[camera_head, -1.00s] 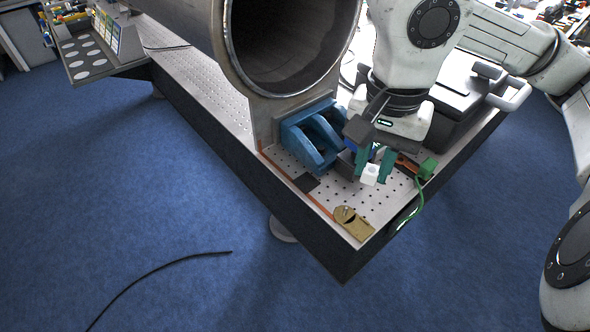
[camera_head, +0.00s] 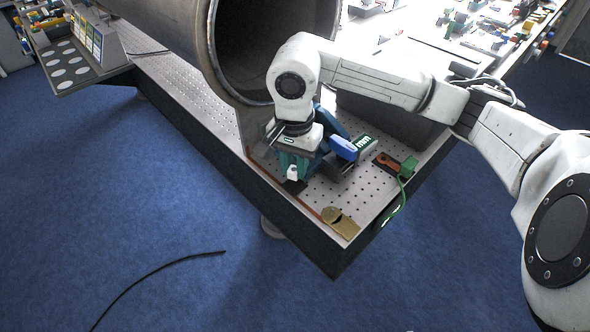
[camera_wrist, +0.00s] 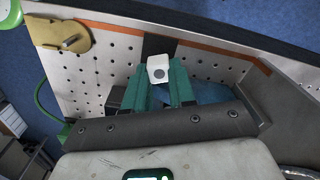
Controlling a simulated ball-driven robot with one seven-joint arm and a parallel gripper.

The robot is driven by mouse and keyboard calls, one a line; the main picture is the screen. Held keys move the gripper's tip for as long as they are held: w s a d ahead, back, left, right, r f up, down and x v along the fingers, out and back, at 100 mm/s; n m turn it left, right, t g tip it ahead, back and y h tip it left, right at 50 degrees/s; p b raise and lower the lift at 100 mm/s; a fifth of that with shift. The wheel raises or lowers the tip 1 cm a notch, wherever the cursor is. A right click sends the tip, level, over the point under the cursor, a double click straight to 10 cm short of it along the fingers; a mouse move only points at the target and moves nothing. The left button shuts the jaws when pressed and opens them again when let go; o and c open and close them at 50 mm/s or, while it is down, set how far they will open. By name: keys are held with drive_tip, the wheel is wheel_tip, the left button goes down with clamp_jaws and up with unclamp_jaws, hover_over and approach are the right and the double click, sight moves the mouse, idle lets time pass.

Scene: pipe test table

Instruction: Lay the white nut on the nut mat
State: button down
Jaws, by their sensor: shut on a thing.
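The white nut (camera_wrist: 159,68) is a small white block with a dark round hole. It sits between the green fingertips of my gripper (camera_wrist: 160,80) in the wrist view, and the fingers are shut on it. In the head view the nut (camera_head: 292,172) shows at the tip of my gripper (camera_head: 293,170). A black square that looks like the nut mat (camera_wrist: 157,46) lies flat on the perforated table just beyond the nut. In the head view the mat (camera_head: 296,187) is partly hidden under the gripper. I cannot tell how high the nut is above it.
A blue clamp (camera_head: 324,128) and the large pipe (camera_head: 224,75) stand close behind the gripper. A brass piece (camera_head: 341,222) lies near the table corner. An orange and green tool (camera_head: 398,165) with a green cable lies to the right. An orange strip (camera_wrist: 115,27) runs along the table edge.

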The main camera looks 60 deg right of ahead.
sight(295, 184)
drive_tip(key=shift+f+p, duration=0.35)
drive_tip(key=shift+f, duration=1)
drive_tip(key=shift+f, duration=0.2)
drive_tip(key=c, duration=0.9)
unclamp_jaws()
drive_tip(key=shift+r, duration=0.1)
drive_tip(key=shift+c, duration=0.2)
wheel_tip(295, 184, up, 12)
drive_tip(key=b, duration=0.2)
drive_tip(key=shift+r, duration=0.15)
